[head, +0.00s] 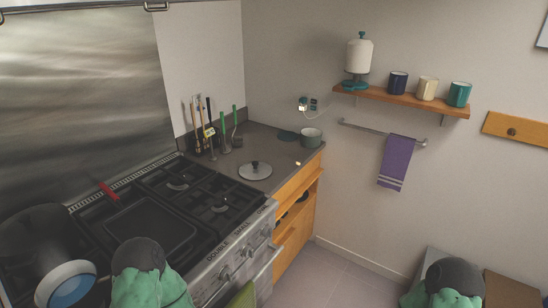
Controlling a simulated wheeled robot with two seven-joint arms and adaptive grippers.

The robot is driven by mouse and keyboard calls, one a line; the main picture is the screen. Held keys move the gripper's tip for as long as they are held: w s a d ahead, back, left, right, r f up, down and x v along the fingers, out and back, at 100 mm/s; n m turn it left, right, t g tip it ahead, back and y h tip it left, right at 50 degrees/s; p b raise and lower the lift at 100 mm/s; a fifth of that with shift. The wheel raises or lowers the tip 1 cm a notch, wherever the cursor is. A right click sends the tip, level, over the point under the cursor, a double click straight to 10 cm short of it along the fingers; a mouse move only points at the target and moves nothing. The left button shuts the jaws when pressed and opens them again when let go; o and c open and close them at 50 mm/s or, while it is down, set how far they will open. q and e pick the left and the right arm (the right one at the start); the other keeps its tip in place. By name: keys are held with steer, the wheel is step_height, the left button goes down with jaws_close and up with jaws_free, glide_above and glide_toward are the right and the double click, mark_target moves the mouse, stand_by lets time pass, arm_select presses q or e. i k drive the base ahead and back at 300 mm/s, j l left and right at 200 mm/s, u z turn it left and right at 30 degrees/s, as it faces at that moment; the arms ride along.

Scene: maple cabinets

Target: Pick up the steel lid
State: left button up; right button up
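The steel lid (255,171) lies flat on the dark countertop, just right of the stove, with its dark knob facing up. It is in plain view with nothing on it. Neither gripper can be made out in the head view. Two green parts with dark rounded tops, likely my arms, show at the bottom edge, well apart from the lid.
The gas stove (220,208) with a griddle pan (150,225) is left of the lid. Utensils (212,130) stand behind it. A wall shelf (400,98) holds cups and a dispenser. Floor before the cabinets looks clear.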

mark_target(255, 170)
steer(key=i+l, duration=0.4)
steer(key=i, duration=0.15)
steer(key=i+l, duration=0.4)
steer(key=i, duration=0.2)
steer(key=i+l, duration=0.4)
steer(key=i, duration=0.15)
steer(key=z, duration=0.05)
